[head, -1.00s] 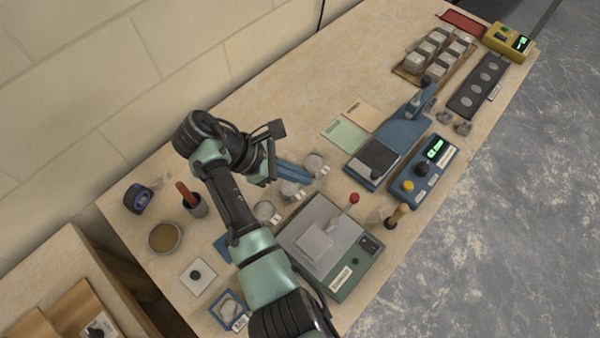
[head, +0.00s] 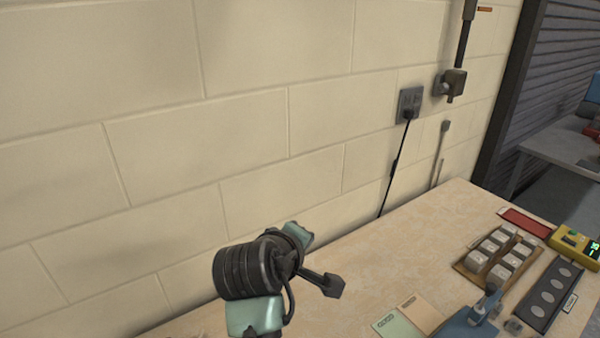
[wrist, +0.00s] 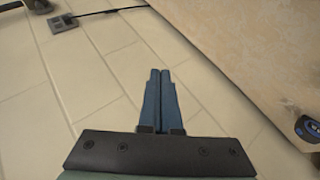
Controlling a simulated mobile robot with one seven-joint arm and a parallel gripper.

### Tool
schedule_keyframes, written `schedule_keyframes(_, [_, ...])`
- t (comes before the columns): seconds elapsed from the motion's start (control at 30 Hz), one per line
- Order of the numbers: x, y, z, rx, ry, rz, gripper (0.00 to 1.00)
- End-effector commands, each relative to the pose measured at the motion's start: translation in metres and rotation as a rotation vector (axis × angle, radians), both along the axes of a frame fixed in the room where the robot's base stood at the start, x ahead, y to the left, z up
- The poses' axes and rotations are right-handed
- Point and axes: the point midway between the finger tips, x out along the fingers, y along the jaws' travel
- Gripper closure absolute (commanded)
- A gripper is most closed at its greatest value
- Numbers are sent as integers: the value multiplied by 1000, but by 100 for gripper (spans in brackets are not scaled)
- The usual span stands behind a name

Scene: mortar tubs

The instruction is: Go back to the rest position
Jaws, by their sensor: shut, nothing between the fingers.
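My gripper (wrist: 158,88) shows in the wrist view as two blue fingers side by side, closed together with nothing between them. They point at the pale block wall (wrist: 95,70), and the workbench (wrist: 235,50) lies to their right. In the head view my wrist and forearm show at the lower middle, raised in front of the wall. The gripper's fingers do not show in the head view.
The bench (head: 400,255) runs to the right with two cards (head: 410,318), a wooden tray of pale blocks (head: 470,270), a dark strip with round discs (head: 545,295) and a yellow device (head: 578,242). A socket with a cable (head: 410,103) is on the wall.

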Motion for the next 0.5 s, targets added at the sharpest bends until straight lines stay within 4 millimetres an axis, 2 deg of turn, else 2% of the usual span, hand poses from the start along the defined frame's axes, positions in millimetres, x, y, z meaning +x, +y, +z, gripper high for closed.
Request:
schedule_keyframes(0.03, [4, 5, 36, 79, -131, 0, 100])
schedule_keyframes(0.13, [4, 13, 105, 245, -378, 8, 100])
schedule_keyframes(0.2, [-4, 16, 154, 358, -539, 22, 100])
schedule_keyframes(0.27, [-16, 18, 194, 455, -672, 41, 100])
schedule_keyframes(0.3, [-26, 19, 220, 519, -758, 57, 100])
schedule_keyframes(0.4, [-60, 18, 282, 674, -960, 111, 100])
schedule_keyframes(0.5, [-101, 16, 335, 819, -1140, 180, 100])
